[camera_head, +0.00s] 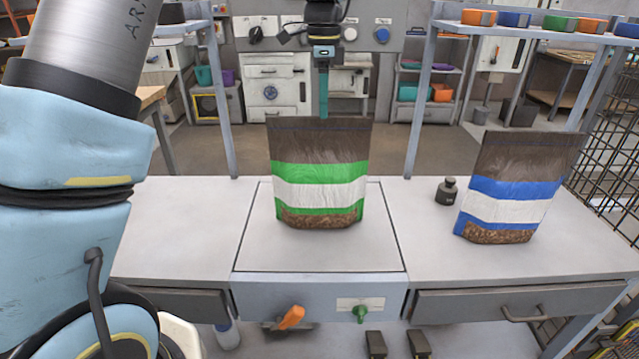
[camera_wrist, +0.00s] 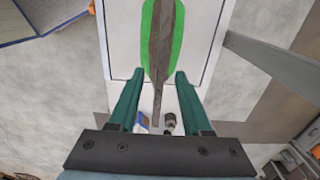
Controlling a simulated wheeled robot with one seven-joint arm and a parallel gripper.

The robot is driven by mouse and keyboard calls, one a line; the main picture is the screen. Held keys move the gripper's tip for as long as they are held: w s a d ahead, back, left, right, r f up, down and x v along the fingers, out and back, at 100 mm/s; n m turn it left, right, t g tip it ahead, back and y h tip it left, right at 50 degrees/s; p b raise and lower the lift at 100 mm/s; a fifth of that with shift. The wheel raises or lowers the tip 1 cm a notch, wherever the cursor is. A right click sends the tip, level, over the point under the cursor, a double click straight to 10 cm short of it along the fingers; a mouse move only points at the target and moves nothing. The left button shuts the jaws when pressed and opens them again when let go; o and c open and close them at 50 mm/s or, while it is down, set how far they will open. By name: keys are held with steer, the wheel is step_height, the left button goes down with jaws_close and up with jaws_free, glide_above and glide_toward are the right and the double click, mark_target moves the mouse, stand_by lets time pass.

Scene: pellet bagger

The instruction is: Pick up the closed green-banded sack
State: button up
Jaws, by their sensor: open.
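The green-banded sack (camera_head: 320,190) stands upright on the middle light panel of the bench. It is brown with green and white bands, and its top edge looks closed and flat. My gripper (camera_head: 323,112) hangs above the sack's top edge, pointing down. The wrist view looks down on the sack (camera_wrist: 165,35), its brown top seam running between the fingers of my gripper (camera_wrist: 159,73). The two teal fingers are apart, one on each side of the seam, and hold nothing. The near finger hides the far one in the head view.
A blue-banded sack (camera_head: 508,190) stands on the right of the bench, leaning slightly. A dark weight (camera_head: 446,191) sits between the two sacks. Shelf posts (camera_head: 420,95) rise behind the bench. A wire mesh (camera_head: 612,130) borders the right. The bench's left part is clear.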

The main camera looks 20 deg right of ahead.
mark_target(319, 124)
steer(key=shift+w+a+f+p, duration=0.15)
steer(key=shift+f+p, duration=0.25)
steer(key=shift+f, duration=0.9)
steer(key=shift+w+a+f+p, duration=0.1)
steer(key=shift+a+f+p, duration=0.25)
steer(key=shift+f, duration=0.9)
steer(key=shift+d, duration=0.1)
jaws_close()
